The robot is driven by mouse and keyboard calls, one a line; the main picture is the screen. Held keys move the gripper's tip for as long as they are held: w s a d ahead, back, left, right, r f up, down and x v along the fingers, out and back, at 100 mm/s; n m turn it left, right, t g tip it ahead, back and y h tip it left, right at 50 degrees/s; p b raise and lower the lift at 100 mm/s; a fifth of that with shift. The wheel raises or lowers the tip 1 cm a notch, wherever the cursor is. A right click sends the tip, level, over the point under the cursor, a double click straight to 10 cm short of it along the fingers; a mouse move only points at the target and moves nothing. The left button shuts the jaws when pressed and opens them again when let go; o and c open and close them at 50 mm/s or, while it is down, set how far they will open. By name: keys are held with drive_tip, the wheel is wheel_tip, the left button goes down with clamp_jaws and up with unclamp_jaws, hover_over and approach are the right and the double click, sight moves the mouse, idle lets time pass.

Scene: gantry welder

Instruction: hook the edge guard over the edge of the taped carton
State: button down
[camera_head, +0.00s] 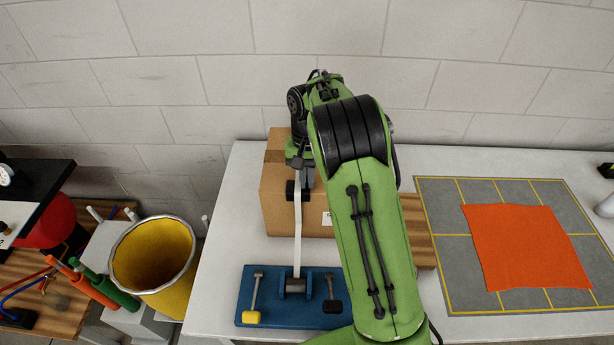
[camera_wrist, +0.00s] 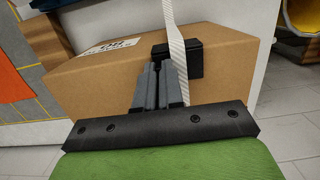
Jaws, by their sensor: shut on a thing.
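The brown taped carton (camera_head: 285,217) stands on the white table and shows large in the wrist view (camera_wrist: 95,90). The black edge guard (camera_wrist: 187,60) is at the carton's long upper edge, with the pale strap (camera_wrist: 174,35) running past it. In the head view the guard (camera_head: 291,190) shows beside the strap (camera_head: 298,235). My gripper (camera_wrist: 158,82) is shut on the guard. In the head view the gripper (camera_head: 300,176) is partly hidden by my arm. I cannot tell whether the guard is seated on the edge or just above it.
The strap runs to a blue base (camera_head: 290,312) with a roller and two levers in front of the carton. A yellow bin (camera_head: 152,262) stands left of the table. An orange cloth (camera_head: 525,245) lies on a grey gridded mat (camera_head: 440,225) at right. A block wall stands behind.

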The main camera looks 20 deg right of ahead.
drive_tip(key=c, duration=1.2)
unclamp_jaws()
drive_tip(key=shift+r, duration=0.1)
drive_tip(key=r+p, duration=0.1)
drive_tip(key=r, duration=0.4)
drive_tip(key=w+r+p, duration=0.1)
drive_tip(key=r, duration=0.4)
drive_tip(key=r+p, duration=0.2)
drive_tip(key=r, duration=0.3)
drive_tip(key=shift+w+d+r, duration=0.2)
drive_tip(key=shift+w+d, duration=0.1)
drive_tip(key=shift+w, duration=0.1)
